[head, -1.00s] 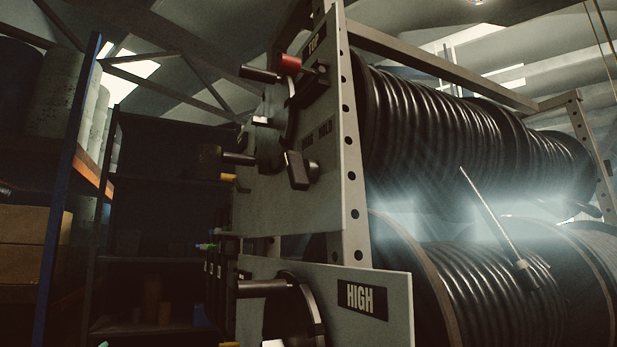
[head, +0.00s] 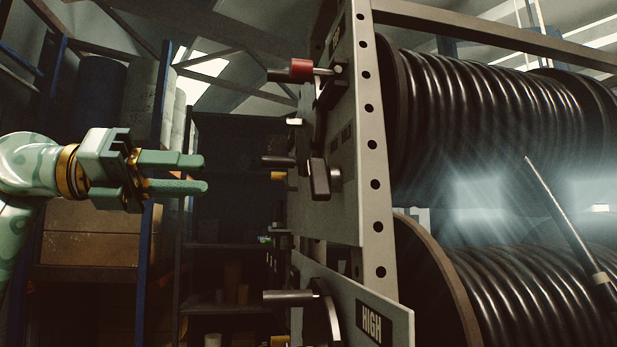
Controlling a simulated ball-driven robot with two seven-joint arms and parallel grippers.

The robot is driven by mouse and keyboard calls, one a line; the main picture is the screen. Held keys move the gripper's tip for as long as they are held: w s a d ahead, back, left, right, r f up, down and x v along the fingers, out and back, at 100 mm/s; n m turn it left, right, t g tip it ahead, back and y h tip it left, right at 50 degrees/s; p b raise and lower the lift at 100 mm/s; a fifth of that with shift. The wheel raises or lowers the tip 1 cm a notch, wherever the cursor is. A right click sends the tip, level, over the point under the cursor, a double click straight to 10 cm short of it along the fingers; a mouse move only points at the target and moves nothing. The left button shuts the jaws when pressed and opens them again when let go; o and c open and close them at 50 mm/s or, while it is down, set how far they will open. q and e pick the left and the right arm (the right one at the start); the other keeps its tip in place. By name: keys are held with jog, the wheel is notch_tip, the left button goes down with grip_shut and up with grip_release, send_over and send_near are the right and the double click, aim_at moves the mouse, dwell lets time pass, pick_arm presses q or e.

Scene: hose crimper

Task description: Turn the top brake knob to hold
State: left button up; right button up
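The top brake knob (head: 320,179) is a dark block-shaped knob on the upper grey panel (head: 345,205), seen nearly edge-on. Its long side looks about upright. Small labels (head: 340,138) sit just above it, too slanted to read now; earlier they read DRAG and HOLD. My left gripper (head: 205,174) comes in from the left, level with the knob. Its two green fingers point right with a narrow gap between them, and nothing is held. It is apart from the knob in the picture. My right gripper is not in view.
A red-collared crank handle (head: 301,70) and a dark handle (head: 278,162) stick out left of the panel. Below is the HIGH panel (head: 378,318) with another handle (head: 290,296). Hose reels (head: 480,120) fill the right. Shelves with boxes (head: 95,250) stand behind my gripper.

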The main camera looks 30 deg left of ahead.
aim_at(310, 178)
pick_arm(q)
jog(key=p+x, duration=0.1)
jog(key=x, duration=0.3)
jog(key=p+x, duration=0.1)
jog(key=x, duration=0.4)
jog(key=p+x, duration=0.1)
jog(key=x, duration=0.4)
jog(key=shift+s+d+r, duration=0.1)
jog(key=shift+s+r, duration=0.1)
jog(key=shift+r, duration=0.05)
jog(key=shift+w+d+p, duration=0.3)
jog(key=shift+w+d, duration=0.05)
jog(key=shift+d, duration=0.3)
jog(key=shift+w+d+f, duration=0.15)
jog(key=shift+w+d, duration=0.05)
jog(key=shift+a, duration=0.15)
jog(key=shift+c, duration=0.8)
jog(key=shift+s, duration=0.1)
grip_shut()
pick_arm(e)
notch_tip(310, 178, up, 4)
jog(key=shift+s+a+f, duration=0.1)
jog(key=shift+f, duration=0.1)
